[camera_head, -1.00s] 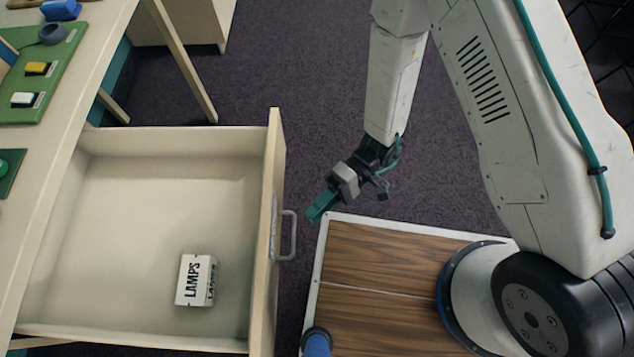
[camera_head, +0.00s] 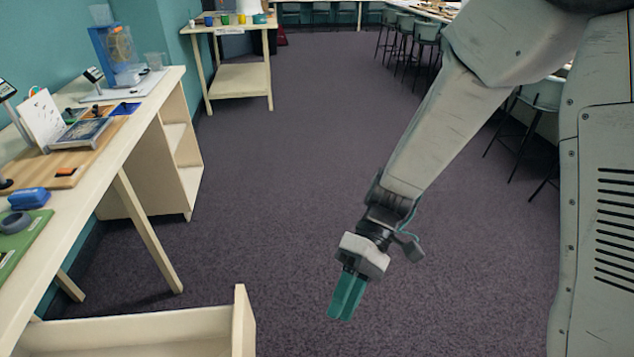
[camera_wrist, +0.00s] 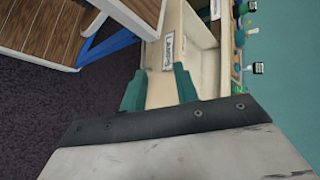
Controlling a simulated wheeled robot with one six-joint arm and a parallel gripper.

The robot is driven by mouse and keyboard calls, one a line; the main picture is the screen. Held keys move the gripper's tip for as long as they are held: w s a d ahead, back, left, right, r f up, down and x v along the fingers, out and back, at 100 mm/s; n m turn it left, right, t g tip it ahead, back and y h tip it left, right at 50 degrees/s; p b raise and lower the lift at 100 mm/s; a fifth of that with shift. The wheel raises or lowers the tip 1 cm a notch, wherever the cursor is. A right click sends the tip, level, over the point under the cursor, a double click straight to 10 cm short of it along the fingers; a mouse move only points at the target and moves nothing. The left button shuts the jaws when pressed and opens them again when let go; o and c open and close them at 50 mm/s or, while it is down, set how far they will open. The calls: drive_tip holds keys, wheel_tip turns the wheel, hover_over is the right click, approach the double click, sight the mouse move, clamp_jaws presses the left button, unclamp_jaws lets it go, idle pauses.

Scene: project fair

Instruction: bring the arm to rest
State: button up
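My gripper (camera_head: 343,308) hangs over the dark carpet, to the right of the open drawer (camera_head: 130,331) and apart from it. Its teal fingers point down. In the wrist view my gripper (camera_wrist: 160,78) shows a gap between its two fingers, with nothing held. The head view cuts off the drawer's lower part, so the box is out of sight there.
A long table (camera_head: 130,140) with exhibits runs along the left, including a blue object (camera_head: 28,198) and a grey ring (camera_head: 15,222). A small side table (camera_head: 240,85) stands at the back. Stools (camera_head: 425,38) line the right. The carpet (camera_head: 290,170) between is clear.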

drive_tip(key=s+d+r+m+t+h, duration=0.2)
drive_tip(key=d+r+m+t+h, duration=0.1)
drive_tip(key=d+r, duration=0.6)
drive_tip(key=s+d+r+m+t+h, duration=0.2)
drive_tip(key=d+r+m+t, duration=0.3)
drive_tip(key=d, duration=0.8)
wheel_tip(320, 180, up, 4)
drive_tip(key=t, duration=0.3)
drive_tip(key=shift+s+r+m+t+h, duration=0.2)
drive_tip(key=shift+m+t+h, duration=0.1)
drive_tip(key=shift+m+h, duration=0.1)
